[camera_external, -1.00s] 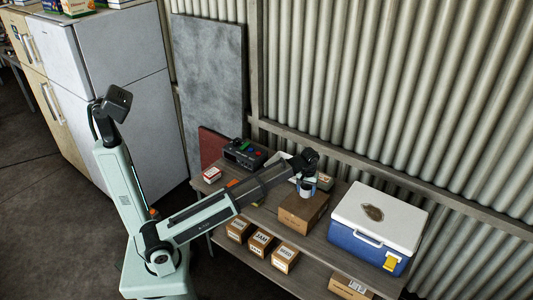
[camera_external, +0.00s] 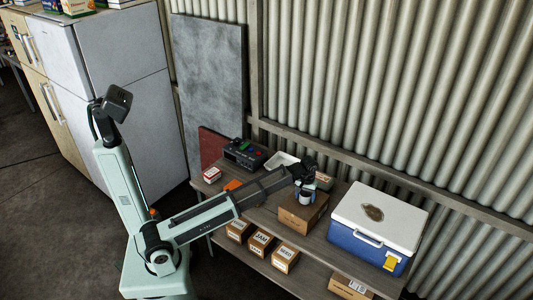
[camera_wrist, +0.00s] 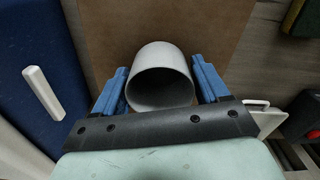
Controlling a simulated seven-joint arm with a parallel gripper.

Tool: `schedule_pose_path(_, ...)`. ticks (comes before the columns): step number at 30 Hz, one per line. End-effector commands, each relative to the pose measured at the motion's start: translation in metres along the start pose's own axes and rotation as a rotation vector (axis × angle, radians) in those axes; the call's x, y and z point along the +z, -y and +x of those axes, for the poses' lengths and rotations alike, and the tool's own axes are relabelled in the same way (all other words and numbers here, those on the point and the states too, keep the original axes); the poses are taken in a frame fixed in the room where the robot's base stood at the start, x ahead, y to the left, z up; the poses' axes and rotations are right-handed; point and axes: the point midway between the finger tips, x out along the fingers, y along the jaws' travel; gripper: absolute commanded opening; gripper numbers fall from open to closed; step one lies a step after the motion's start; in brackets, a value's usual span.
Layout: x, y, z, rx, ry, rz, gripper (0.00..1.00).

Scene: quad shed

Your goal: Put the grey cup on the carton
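The grey cup (camera_wrist: 160,78) stands between the two blue fingers of my gripper (camera_wrist: 160,85) in the wrist view, with its open mouth toward the camera. The fingers lie close along both sides of the cup, and it appears held. In the external view the cup (camera_external: 305,197) shows below my gripper (camera_external: 305,188), at the top of the brown carton (camera_external: 303,214). The carton (camera_wrist: 100,30) fills the background behind the cup in the wrist view. Whether the cup's base touches the carton top is hard to tell.
A blue cooler with a white lid (camera_external: 375,225) stands right of the carton on the bench (camera_external: 318,245). A white tray (camera_external: 282,160), a dark device (camera_external: 245,154) and a small red-and-white box (camera_external: 212,174) lie left and behind. Several small boxes sit on the lower shelf.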

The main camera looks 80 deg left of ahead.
Motion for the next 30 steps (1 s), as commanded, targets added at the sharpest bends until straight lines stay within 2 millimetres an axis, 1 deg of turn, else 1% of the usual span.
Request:
schedule_pose_path(1,0.000,0.000,0.000,0.000,0.000,0.000,0.79)
schedule_pose_path(4,0.000,0.000,0.000,0.000,0.000,0.000,0.89)
schedule_pose_path(5,0.000,0.000,0.000,0.000,0.000,0.000,0.90)
schedule_pose_path(12,0.000,0.000,-0.001,0.000,0.000,0.000,0.90)
schedule_pose_path(16,0.000,0.000,-0.007,0.001,-0.001,0.000,0.90)
schedule_pose_path(20,-0.001,-0.001,-0.022,0.001,-0.001,0.000,0.90)
schedule_pose_path(30,-0.001,-0.001,-0.080,0.002,-0.002,0.000,0.90)
